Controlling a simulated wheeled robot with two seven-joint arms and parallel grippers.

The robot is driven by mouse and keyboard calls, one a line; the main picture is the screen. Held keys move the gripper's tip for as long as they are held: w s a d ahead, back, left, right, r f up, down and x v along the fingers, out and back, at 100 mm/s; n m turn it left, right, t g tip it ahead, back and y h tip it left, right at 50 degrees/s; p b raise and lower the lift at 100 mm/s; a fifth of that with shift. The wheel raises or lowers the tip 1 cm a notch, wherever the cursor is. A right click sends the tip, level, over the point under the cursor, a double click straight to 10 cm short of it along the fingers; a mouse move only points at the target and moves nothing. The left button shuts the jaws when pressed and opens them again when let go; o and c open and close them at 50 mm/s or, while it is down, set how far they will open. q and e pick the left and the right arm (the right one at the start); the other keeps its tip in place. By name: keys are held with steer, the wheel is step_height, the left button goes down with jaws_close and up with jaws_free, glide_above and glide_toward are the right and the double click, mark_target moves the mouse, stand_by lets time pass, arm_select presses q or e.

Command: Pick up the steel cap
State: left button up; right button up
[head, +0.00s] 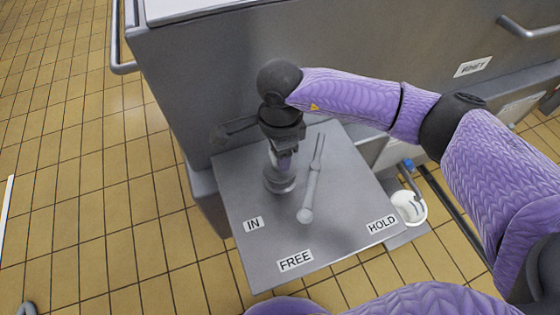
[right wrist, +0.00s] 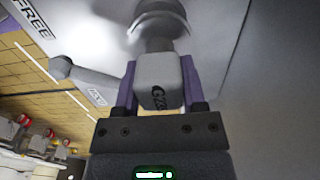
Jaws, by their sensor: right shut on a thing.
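The steel cap (head: 279,181) shows in the head view as a round grey metal disc over the left part of the grey plate. In the right wrist view its round metal rim (right wrist: 160,18) is at the top, joined by a short stem to a grey marked block. My right gripper (head: 283,160) points down from above. Its purple fingers are shut on both sides of the block, as the right wrist view (right wrist: 159,82) shows. I cannot tell whether the cap touches the plate. My left gripper is not in view.
The grey plate (head: 325,235) carries labels IN, FREE and HOLD. A grey rod-like tool with a forked end (head: 311,185) lies just right of the cap. A large metal vat wall (head: 215,75) stands behind. A white bucket (head: 409,207) is right of the plate. Tiled floor is clear at left.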

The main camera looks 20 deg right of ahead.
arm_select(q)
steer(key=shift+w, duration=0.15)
arm_select(e)
jaws_close()
steer(key=shift+r, duration=0.3)
step_height(320, 180, up, 10)
steer(key=p, duration=0.4)
steer(key=shift+f+p, duration=0.2)
steer(key=shift+p, duration=0.15)
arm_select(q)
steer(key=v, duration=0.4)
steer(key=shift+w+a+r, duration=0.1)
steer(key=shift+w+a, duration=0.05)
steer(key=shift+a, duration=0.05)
arm_select(e)
steer(key=shift+f, duration=0.1)
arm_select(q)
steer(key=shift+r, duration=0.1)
